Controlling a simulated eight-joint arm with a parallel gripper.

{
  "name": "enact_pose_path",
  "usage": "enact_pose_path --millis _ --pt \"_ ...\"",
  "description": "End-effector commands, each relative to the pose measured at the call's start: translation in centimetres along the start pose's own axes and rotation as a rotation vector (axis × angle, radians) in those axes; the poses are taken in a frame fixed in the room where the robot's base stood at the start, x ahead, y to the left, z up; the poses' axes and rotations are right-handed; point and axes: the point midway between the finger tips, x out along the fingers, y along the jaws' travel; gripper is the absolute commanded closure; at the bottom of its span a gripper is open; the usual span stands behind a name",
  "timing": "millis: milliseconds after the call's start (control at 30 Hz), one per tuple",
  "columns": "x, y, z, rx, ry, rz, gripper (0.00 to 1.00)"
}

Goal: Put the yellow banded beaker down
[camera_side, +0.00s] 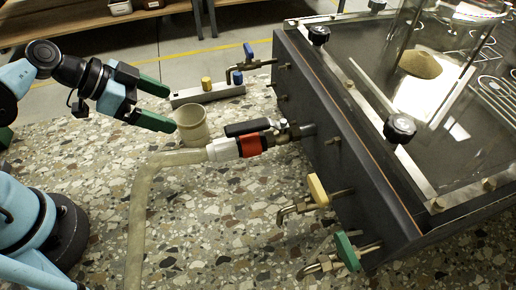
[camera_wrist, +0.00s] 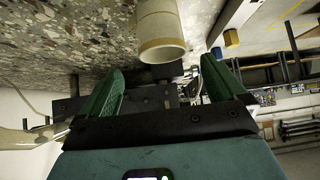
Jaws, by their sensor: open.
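The beaker (camera_side: 192,125) is pale and yellowish, with a band near its rim. It stands upright on the speckled terrazzo surface, left of the black tank, just behind the hose valve. In the wrist view the beaker (camera_wrist: 160,28) is at top centre, its base cut off by the frame edge. My gripper (camera_side: 172,109) has green fingers and is to the left of the beaker, with its fingers spread. In the wrist view my gripper (camera_wrist: 160,72) shows nothing held between its fingers, and the beaker is beyond them.
The black tank (camera_side: 345,150) fills the right side. A red-collared valve (camera_side: 250,146) with a black handle and a beige hose (camera_side: 142,200) lie close in front of the beaker. A grey bar with knobs (camera_side: 207,93) lies behind it. Yellow (camera_side: 317,190) and green (camera_side: 346,250) taps stick out from the tank.

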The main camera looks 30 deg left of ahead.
Motion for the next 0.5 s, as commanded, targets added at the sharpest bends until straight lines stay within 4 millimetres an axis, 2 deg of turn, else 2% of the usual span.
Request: enact_pose_path --millis 500 --pt "-3.8 0.0 0.1 -0.002 -0.001 -0.001 0.03"
